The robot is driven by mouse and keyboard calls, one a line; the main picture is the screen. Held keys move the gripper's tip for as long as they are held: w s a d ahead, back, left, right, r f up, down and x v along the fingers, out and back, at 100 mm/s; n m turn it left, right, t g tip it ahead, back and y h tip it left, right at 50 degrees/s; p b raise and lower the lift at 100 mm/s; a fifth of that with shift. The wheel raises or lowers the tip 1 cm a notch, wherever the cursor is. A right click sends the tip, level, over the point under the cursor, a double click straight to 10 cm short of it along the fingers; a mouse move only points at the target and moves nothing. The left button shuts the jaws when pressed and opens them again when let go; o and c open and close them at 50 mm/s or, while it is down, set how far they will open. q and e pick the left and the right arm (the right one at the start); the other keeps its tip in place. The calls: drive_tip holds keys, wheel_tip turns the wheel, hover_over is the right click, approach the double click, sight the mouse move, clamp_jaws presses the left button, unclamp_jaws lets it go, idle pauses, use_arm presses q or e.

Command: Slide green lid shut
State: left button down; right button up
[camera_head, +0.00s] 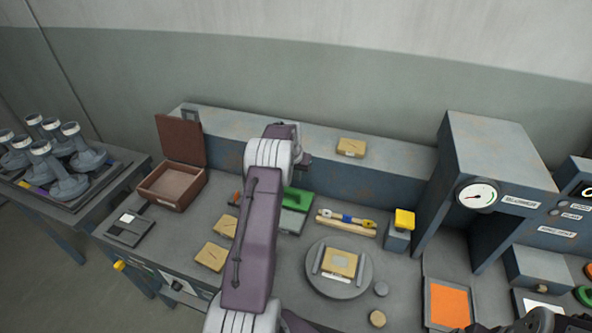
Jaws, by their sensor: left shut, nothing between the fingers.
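The green lid (297,200) sits on a grey box (291,222) behind the middle of the bench. Its left part is hidden behind my left arm, so I cannot tell how far it covers the box. My left arm rises from the bottom edge and bends over just left of the lid. The fingers of my left gripper are mostly hidden behind that arm; the gripper is shut and holds nothing. A dark part at the bottom right corner may belong to my right arm; its fingers do not show clearly.
An open brown box (172,186) stands at the back left. Tan blocks (211,256) lie left of my arm. A round grey plate (338,281) holds another tan block. A wooden rack (345,228) and a yellow-topped block (403,220) stand right of the lid. A gauge cabinet (495,160) rises at right.

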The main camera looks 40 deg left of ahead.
sight(295, 199)
use_arm(q)
drive_tip(key=x, duration=0.3)
drive_tip(key=shift+f, duration=0.15)
drive_tip(key=shift+s+d+p, duration=0.35)
drive_tip(key=shift+s+p, duration=0.1)
drive_tip(key=shift+s, duration=0.45)
drive_tip(key=shift+s+d+p, duration=0.3)
drive_tip(key=shift+s+p, duration=0.1)
drive_tip(key=shift+s, duration=0.6)
